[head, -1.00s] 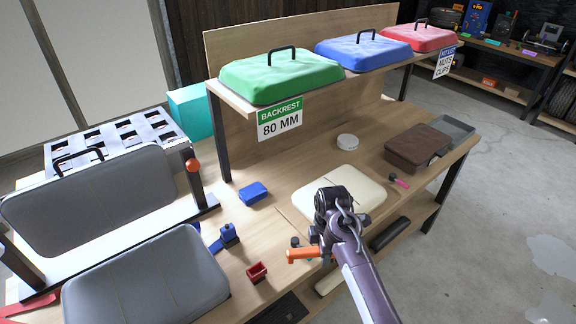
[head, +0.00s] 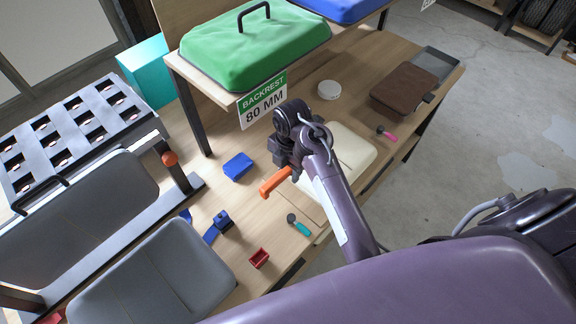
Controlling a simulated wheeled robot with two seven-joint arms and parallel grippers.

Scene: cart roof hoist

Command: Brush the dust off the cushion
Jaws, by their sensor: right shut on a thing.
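My right gripper (head: 286,165) is shut on an orange-handled tool (head: 271,185) and holds it over the bench, in front of the cream cushion's left part. The handle sticks out to the lower left; I cannot see bristles. The cream cushion (head: 346,152) lies on the bench, partly hidden by my right arm. At left, a grey seat cushion (head: 160,280) lies in front of a grey backrest cushion (head: 85,210). I cannot make out dust on any cushion. My left gripper is not in view.
A green cushion (head: 250,50) with a black handle sits on the raised shelf. On the bench are a blue block (head: 238,166), a red box (head: 259,258), a teal-handled tool (head: 300,226), a white round tin (head: 329,90) and a brown case (head: 404,90). A slotted rack (head: 75,130) stands left.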

